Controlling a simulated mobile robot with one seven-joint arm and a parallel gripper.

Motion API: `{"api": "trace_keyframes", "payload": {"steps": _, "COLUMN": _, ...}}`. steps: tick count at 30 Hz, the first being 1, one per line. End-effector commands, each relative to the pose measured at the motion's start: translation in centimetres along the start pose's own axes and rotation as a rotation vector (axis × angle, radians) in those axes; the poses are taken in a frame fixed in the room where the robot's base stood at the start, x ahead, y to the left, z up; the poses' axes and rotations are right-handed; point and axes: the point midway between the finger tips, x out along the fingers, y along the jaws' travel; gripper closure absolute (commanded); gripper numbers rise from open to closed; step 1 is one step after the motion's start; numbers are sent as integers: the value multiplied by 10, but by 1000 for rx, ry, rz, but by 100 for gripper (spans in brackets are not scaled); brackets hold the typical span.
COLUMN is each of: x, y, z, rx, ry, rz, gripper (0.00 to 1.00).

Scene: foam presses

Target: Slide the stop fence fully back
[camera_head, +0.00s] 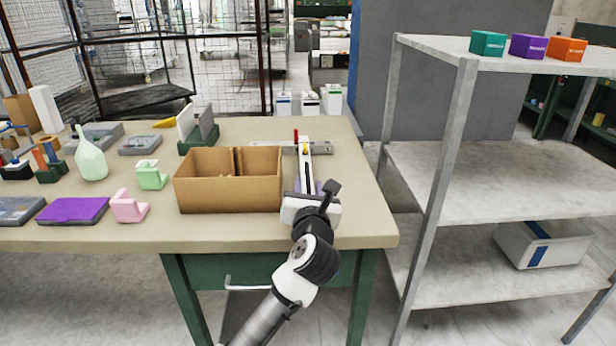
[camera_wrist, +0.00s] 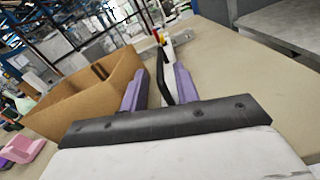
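What looks like the stop fence, a grey metal crossbar (camera_head: 320,147), lies at the far part of the table's right side. A red upright piece (camera_head: 296,136) and a small yellow piece stand at it; the red and yellow also show small in the wrist view (camera_wrist: 155,36). A pale rail with a dark slot (camera_head: 304,171) runs from it toward me. My gripper (camera_head: 305,182) is over the near end of this rail, short of the crossbar. In the wrist view its two purple fingers (camera_wrist: 160,72) are apart, with the dark slot line between them and nothing visibly gripped.
An open cardboard box (camera_head: 228,198) stands close left of my gripper. White containers (camera_head: 308,103) stand behind the table. A grey shelf rack (camera_head: 455,130) with coloured boxes on top stands at the right. The tabletop right of the rail is clear.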

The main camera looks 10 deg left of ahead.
Motion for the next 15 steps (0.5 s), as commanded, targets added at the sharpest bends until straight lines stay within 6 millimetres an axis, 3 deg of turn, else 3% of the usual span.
{"api": "trace_keyframes", "payload": {"steps": 6, "x": 29, "y": 0, "z": 1, "rx": 0, "ry": 1, "rz": -1, "gripper": 69}}
{"api": "trace_keyframes", "payload": {"steps": 15, "x": 37, "y": 0, "z": 0, "rx": 0, "ry": -1, "rz": -1, "gripper": 69}}
